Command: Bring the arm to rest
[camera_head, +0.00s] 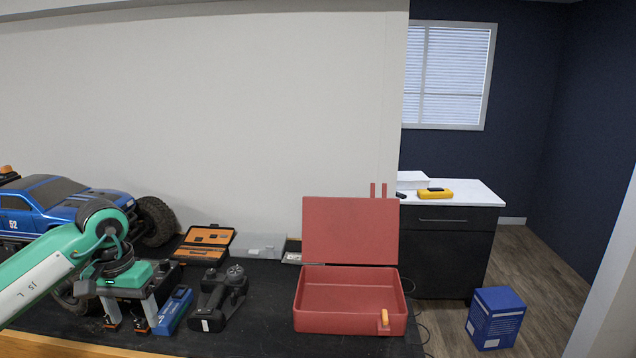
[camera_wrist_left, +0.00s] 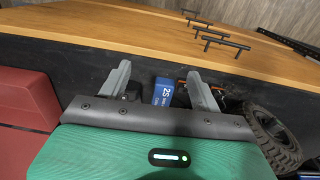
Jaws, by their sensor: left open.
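My left arm comes in from the left, with a green and white link. My left gripper (camera_head: 127,326) points down over the black worktop, in front of the blue truck (camera_head: 60,201). Its two fingers are apart, and I see nothing held between them. In the left wrist view the open fingers (camera_wrist_left: 160,85) frame a blue battery pack marked 2S (camera_wrist_left: 163,93), which lies beyond them. In the head view this blue pack (camera_head: 174,310) lies just right of the fingers. My right gripper is in neither view.
A black controller (camera_head: 218,298) lies right of the blue pack. An open orange-lined case (camera_head: 207,238) is behind. A red box (camera_head: 350,322) with its lid raised stands at right, an orange latch on its front. The worktop's wooden front edge (camera_wrist_left: 130,30) has dark handles.

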